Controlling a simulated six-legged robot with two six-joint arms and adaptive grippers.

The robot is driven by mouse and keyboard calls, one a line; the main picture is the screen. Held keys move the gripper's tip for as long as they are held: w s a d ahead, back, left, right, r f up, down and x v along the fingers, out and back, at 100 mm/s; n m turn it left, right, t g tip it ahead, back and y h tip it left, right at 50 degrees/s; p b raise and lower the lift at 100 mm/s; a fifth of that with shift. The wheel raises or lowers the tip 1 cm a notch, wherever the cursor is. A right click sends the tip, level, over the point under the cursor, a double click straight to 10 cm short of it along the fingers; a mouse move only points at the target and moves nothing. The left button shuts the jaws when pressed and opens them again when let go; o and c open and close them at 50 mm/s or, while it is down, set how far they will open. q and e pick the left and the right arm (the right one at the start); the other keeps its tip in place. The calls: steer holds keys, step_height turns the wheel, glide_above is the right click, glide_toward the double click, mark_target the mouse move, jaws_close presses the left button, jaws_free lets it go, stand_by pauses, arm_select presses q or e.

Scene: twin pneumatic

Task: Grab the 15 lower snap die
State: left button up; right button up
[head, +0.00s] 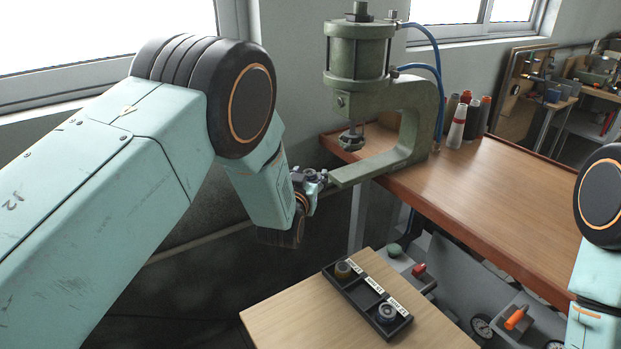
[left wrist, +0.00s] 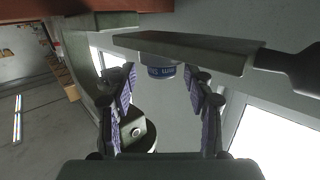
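The green press (head: 360,90) stands on the bench with its lower arm (head: 375,165) reaching left. In the left wrist view, which looks upside down, a small round die with a blue lettered band (left wrist: 162,71) sits against the lower arm's plate (left wrist: 190,50). The lettering seems to include "mm"; its number is not clear. My left gripper (head: 318,178) is at the arm's free end. In the left wrist view its fingers (left wrist: 160,84) are open, on either side of the die, with gaps visible. The die is not distinguishable in the head view. My right gripper is out of view.
The press's upper foot (head: 351,140) hangs above the lower arm.

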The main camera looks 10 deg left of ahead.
arm_select(q)
steer(key=shift+s+a+r, duration=0.1)
steer(key=shift+s+a, duration=0.05)
steer(key=shift+a, duration=0.1)
steer(key=c, duration=0.4)
steer(key=shift+d, duration=0.2)
steer(key=c, duration=0.5)
jaws_close()
steer(key=shift+a, duration=0.1)
